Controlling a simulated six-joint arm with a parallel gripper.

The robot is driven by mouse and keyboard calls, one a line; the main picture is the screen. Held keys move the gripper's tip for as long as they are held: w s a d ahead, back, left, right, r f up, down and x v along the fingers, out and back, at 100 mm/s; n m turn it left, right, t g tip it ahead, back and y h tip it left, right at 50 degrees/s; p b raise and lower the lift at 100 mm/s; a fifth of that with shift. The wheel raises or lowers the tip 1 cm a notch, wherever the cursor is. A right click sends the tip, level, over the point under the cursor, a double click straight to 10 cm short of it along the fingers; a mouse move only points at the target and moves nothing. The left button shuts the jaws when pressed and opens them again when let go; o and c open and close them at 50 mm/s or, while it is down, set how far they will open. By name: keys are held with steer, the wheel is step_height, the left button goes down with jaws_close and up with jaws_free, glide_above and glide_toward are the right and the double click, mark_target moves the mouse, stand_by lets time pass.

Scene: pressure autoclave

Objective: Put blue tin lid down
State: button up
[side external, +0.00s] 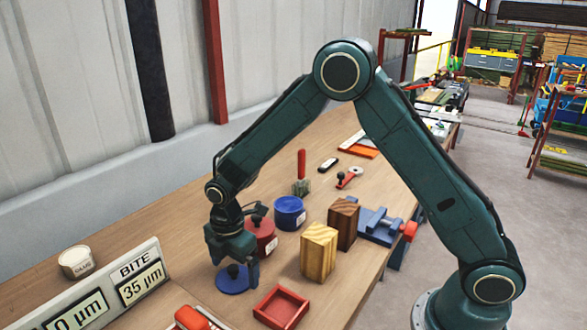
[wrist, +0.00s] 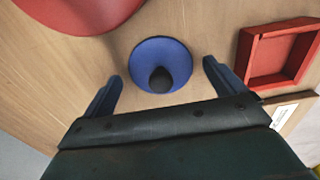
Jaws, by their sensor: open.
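The blue tin lid (side external: 233,281) lies flat on the wooden bench, a blue disc with a dark knob in its middle. It also shows in the wrist view (wrist: 177,53), knob towards me. My gripper (side external: 240,272) is low over the lid, pointing down. In the wrist view my gripper's two fingers (wrist: 162,80) are spread wide on either side of the lid, apart from the knob, with nothing between them gripped. The blue tin (side external: 289,213) stands further back on the bench; a dark opening or top edge shows on it.
A red tin (side external: 262,236) stands close behind my gripper. A small red square tray (side external: 282,305) lies to the right of the lid. Two wooden blocks (side external: 319,252) and a blue vise (side external: 380,226) stand further right. A gauge display (side external: 138,278) is at front left.

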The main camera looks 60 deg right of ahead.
mark_target(236, 266)
step_height(236, 266, up, 12)
steer(key=shift+f, duration=0.2)
stand_by(0.4)
stand_by(0.5)
steer(key=s+d+r+m+t, duration=0.2)
steer(key=s+d+r+m, duration=0.25)
steer(key=s+r, duration=0.2)
steer(key=s+d+r+m+t, duration=0.1)
steer(key=s+d+r+m, duration=0.2)
steer(key=s+r+m, duration=0.3)
steer(key=s+d+m+t, duration=0.2)
steer(key=s+m, duration=0.5)
steer(key=s, duration=0.7)
steer(key=shift+s+d+t, duration=0.3)
steer(key=shift+s+d, duration=0.05)
steer(key=shift+d, duration=0.25)
